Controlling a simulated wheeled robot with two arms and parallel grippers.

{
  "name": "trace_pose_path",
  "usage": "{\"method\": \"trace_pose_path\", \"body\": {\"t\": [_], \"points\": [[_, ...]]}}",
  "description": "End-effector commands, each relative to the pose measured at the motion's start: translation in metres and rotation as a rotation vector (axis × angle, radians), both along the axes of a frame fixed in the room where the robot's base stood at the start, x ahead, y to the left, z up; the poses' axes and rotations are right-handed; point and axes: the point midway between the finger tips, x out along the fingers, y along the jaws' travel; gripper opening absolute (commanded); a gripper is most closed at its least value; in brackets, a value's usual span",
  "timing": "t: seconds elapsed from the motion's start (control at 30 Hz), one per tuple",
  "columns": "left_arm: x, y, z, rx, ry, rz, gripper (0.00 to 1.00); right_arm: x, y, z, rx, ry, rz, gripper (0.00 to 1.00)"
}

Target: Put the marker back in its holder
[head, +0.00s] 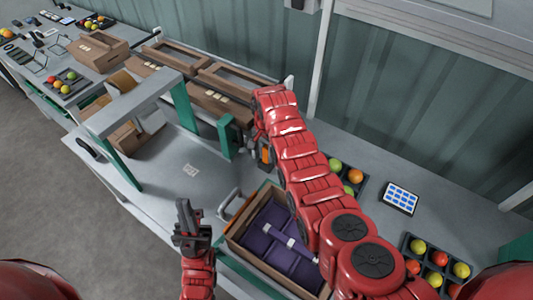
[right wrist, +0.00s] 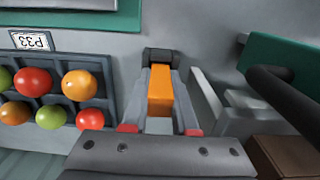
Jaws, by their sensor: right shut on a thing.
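An orange marker (right wrist: 160,90) lies between the fingers of my right gripper (right wrist: 161,58) in the right wrist view. The fingers are shut on it, and their dark tips cover its far end. In the head view, the orange marker (head: 266,152) shows in part by the end of my right arm, above the bench beyond the crate. My left gripper (head: 186,212) is raised at the lower middle, away from the marker; its fingers look close together, but the gap is unclear. I cannot make out the marker's holder for certain in either view.
A cardboard crate (head: 234,237) with purple dividers and a pale bar stands near me, beside a metal handle (head: 228,202). A tomato tray (right wrist: 67,97) and a black tube (right wrist: 284,95) flank my right gripper. A grey-green stand (head: 128,108) is left.

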Motion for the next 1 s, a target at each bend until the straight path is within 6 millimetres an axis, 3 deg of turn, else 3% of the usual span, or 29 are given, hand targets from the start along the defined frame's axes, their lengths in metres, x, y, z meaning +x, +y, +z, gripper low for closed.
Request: {"method": "trace_pose_path", "body": {"t": [0.3,0.33,0.53,0.73,0.83,1.0], "points": [[0.0001,-0.0001,-0.0050,0.000,0.000,0.000,0.00,0.0000,-0.0001,-0.0068,0.000,0.000,0.000,0.00],[0.0000,0.0000,-0.0047,0.000,0.000,0.000,0.00,0.0000,-0.0001,-0.0067,0.000,0.000,0.000,0.28],[0.0000,0.0000,-0.0043,0.000,0.000,0.000,0.00,0.0000,0.0000,-0.0061,0.000,0.000,0.000,0.62],[0.0000,0.0000,-0.0043,0.000,0.000,0.000,0.00,0.0000,0.0000,-0.0060,0.000,0.000,0.000,0.62],[0.0001,0.0000,-0.0043,0.000,0.000,0.000,0.00,-0.0001,0.0000,-0.0061,0.000,0.000,0.000,0.44],[0.0000,0.0000,-0.0043,0.000,0.000,0.000,0.00,-0.0001,0.0000,-0.0061,0.000,0.000,0.000,0.42]]}}
